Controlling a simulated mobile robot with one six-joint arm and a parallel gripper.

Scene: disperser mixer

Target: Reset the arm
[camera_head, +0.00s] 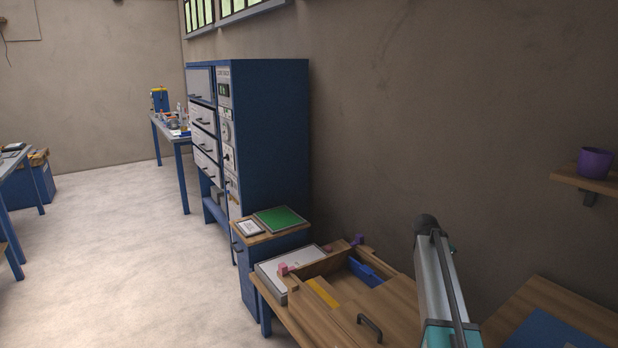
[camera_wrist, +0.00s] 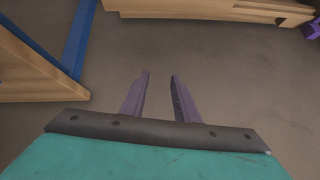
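My gripper (camera_wrist: 160,77) shows in the wrist view with its two purple-grey fingers apart. Nothing is between them. They point toward a plain brown-grey surface and touch nothing that I can see. In the head view my arm (camera_head: 438,280) rises at the lower right, beside the wooden workbench (camera_head: 395,310) and in front of the wall. I cannot make out the gripper's fingers in that view.
The workbench has an open compartment holding a blue item (camera_head: 366,272). A blue cabinet (camera_head: 270,140) stands behind it. A wall shelf (camera_head: 570,182) holds a purple pot (camera_head: 595,162). Wooden edges (camera_wrist: 30,75) show near the gripper at left and top.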

